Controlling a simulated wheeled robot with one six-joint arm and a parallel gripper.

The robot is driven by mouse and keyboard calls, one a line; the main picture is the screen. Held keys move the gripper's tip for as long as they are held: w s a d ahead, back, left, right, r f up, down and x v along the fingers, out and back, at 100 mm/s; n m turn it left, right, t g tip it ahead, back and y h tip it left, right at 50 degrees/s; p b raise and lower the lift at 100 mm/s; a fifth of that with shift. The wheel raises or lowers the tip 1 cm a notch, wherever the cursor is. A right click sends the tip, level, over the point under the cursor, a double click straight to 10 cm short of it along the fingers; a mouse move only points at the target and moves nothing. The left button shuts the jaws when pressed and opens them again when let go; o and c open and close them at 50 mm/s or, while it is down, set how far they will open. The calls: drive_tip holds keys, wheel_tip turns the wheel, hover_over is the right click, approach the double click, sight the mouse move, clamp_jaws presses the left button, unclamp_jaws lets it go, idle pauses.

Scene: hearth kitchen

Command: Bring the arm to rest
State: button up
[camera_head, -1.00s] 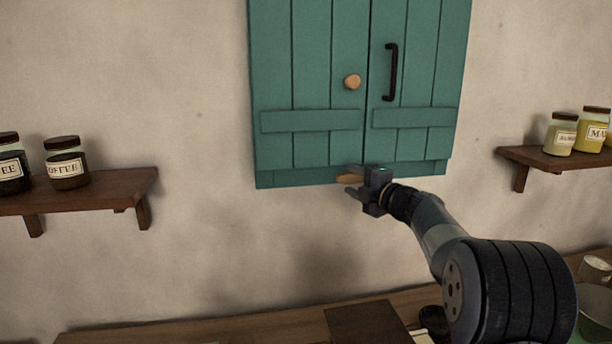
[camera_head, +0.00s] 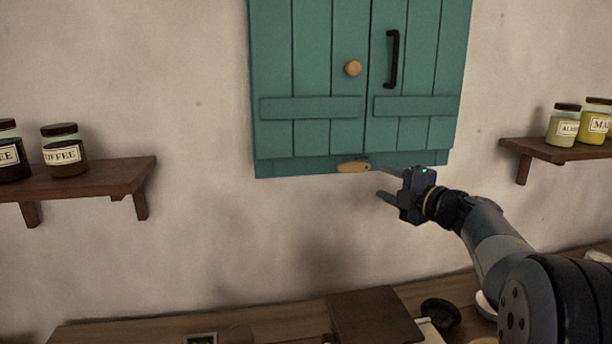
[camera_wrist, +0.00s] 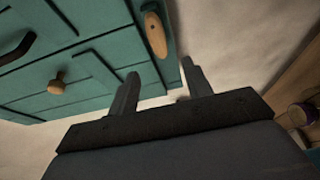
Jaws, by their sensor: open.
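My gripper (camera_head: 384,182) is open and empty, held in the air just below and right of the teal cabinet's lower edge. Its two fingers point left, and in the wrist view the open fingers (camera_wrist: 160,82) have nothing between them. The teal wall cabinet (camera_head: 310,80) has its doors closed, with a round wooden knob (camera_head: 353,68) and a black bar handle (camera_head: 392,58). A wooden latch (camera_head: 353,167) lies level on the cabinet's bottom rail. It also shows in the wrist view (camera_wrist: 155,35), apart from the fingers.
A shelf with coffee jars (camera_head: 64,150) is at the left, and a shelf with labelled jars (camera_head: 564,125) at the right. Below is a wooden counter (camera_head: 270,325) with a dark board (camera_head: 374,316) and a black round thing (camera_head: 440,313). The wall left of my gripper is clear.

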sight(352, 164)
drive_tip(key=p+x, duration=0.3)
drive_tip(key=x, duration=0.8)
drive_tip(key=shift+f, duration=0.1)
drive_tip(key=shift+s+d+m+b, duration=0.1)
drive_tip(key=shift+m+b, duration=0.3)
drive_tip(key=shift+m, duration=0.3)
drive_tip(key=shift+r+m+t, duration=0.55)
drive_tip(key=shift+m+t, duration=0.05)
drive_tip(key=shift+m, duration=0.3)
drive_tip(key=shift+s, duration=0.1)
